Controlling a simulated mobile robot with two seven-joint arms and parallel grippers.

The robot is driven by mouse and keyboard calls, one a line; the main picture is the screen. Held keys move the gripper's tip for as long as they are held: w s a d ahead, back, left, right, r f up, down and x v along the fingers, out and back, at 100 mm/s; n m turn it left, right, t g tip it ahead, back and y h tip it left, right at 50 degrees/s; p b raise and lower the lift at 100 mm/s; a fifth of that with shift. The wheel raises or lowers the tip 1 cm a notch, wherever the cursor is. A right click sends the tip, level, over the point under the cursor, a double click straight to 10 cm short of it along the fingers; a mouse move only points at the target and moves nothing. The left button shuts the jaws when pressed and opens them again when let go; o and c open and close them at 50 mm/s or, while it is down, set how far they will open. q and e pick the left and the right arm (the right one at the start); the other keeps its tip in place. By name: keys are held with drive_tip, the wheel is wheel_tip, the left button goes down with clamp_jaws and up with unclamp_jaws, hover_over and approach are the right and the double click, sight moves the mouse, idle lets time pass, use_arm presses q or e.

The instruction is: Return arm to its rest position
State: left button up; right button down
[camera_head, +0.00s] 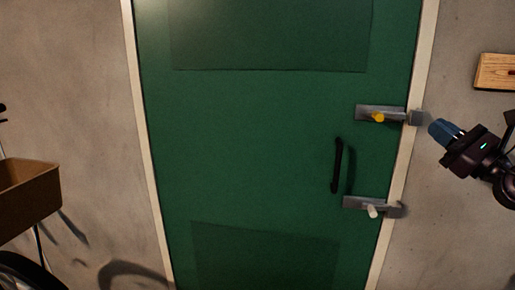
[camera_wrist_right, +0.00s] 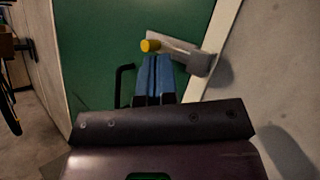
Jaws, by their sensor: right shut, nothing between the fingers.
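My right gripper (camera_head: 434,127) comes in from the right in the head view, with blue fingers pointing at the door's right edge. The fingers are shut together and empty, close to the upper latch (camera_head: 395,114), which has a yellow knob (camera_head: 378,118). In the wrist view the shut right gripper (camera_wrist_right: 154,60) overlaps the latch area just below the yellow knob (camera_wrist_right: 150,46); I cannot tell whether it touches. My left gripper is not in view.
A green door (camera_head: 260,150) in a pale frame (camera_head: 146,130) fills the middle. It has a black handle (camera_head: 337,165) and a lower latch (camera_head: 372,206) with a pale knob. A brown box (camera_head: 40,192) stands at left. A wooden piece (camera_head: 494,71) is on the right wall.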

drive_tip(key=s+f+m+h, duration=0.2)
drive_tip(key=f+m+h, duration=0.3)
drive_tip(key=f+m, duration=1.05)
drive_tip(key=s+f+m+h, duration=0.2)
drive_tip(key=f+m+h, duration=0.3)
drive_tip(key=f+m, duration=1)
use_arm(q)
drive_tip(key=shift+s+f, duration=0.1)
use_arm(e)
drive_tip(key=s+a+f+m+g, duration=0.4)
drive_tip(key=s+f+m, duration=0.3)
drive_tip(key=s+f, duration=0.5)
drive_tip(key=s+a+f+m+g+h, duration=0.1)
drive_tip(key=s+a+f+m+g, duration=0.3)
drive_tip(key=s+f, duration=0.8)
drive_tip(key=a+m, duration=0.2)
drive_tip(key=m, duration=0.2)
drive_tip(key=shift+s, duration=0.2)
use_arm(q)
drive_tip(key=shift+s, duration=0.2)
use_arm(e)
drive_tip(key=shift+f, duration=0.1)
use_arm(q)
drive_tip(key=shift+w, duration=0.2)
